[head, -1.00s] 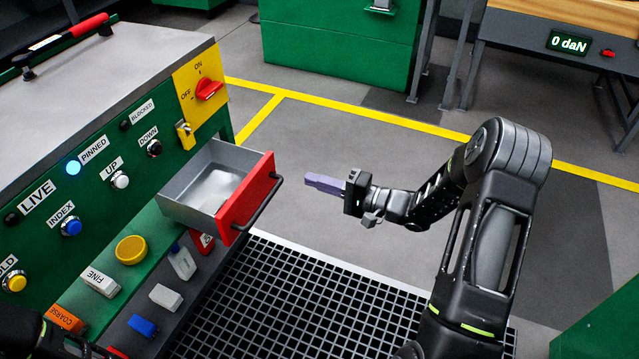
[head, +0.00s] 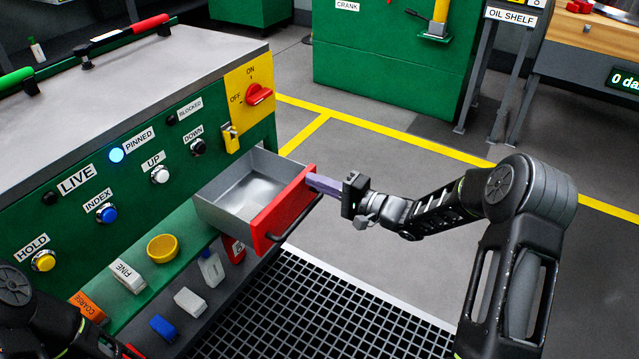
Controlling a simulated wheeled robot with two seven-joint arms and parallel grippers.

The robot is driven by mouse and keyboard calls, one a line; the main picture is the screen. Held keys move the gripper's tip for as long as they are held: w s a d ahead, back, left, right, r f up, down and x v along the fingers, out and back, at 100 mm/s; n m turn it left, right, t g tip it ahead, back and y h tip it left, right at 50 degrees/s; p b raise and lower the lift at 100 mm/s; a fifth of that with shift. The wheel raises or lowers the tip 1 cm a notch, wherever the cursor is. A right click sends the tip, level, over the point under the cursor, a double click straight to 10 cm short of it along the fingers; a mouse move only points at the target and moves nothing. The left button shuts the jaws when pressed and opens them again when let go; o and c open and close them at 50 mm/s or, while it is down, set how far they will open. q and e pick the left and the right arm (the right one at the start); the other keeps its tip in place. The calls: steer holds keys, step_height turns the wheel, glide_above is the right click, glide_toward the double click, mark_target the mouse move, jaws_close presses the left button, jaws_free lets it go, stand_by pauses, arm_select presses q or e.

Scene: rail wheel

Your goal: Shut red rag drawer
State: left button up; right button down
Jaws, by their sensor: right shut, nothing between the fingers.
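The red-fronted drawer (head: 284,208) sticks out of the green machine cabinet, open. Its grey tray (head: 240,187) shows, with a pale whitish thing lying inside. A dark bar handle runs along the outer face of the red front. My right gripper (head: 312,184) is shut and empty. Its purple-grey fingers point left, at the upper right end of the red front by the handle. I cannot tell whether they touch it. My left arm (head: 35,315) shows at the lower left; its gripper is out of frame.
The panel above has labelled buttons and a red rotary switch (head: 259,94). A black floor grating (head: 330,305) lies below the drawer.

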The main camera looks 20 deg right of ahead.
steer(key=shift+w+a, duration=0.1)
steer(key=p+x, duration=0.1)
steer(key=x, duration=1.4)
arm_select(q)
steer(key=shift+s+r, duration=0.1)
steer(key=shift+r, duration=0.4)
